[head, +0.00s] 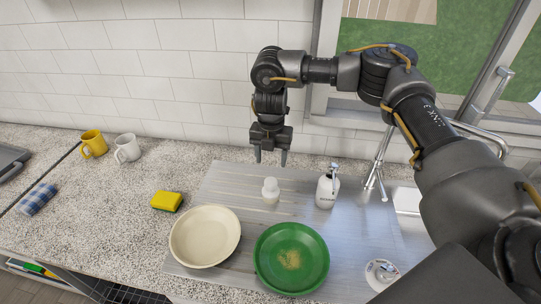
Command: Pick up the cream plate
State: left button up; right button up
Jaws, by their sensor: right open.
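The cream plate (205,237) lies at the front of the counter, partly on the metal drainboard, and looks empty. A green plate (291,258) with a tan patch in its middle lies just to its right. My right gripper (270,158) points down above the back of the drainboard, behind and to the right of the cream plate. Its two fingers are apart with nothing between them. My left gripper is not in view.
A small white bottle (271,192) and a white pump bottle (327,188) stand behind the plates. A yellow sponge (166,201) lies behind the cream plate. A yellow mug (93,144) and a white mug (127,149) stand at the back left. The faucet (379,160) is at right.

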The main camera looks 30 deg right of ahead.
aim_at(205, 236)
jog(key=k, duration=1.5)
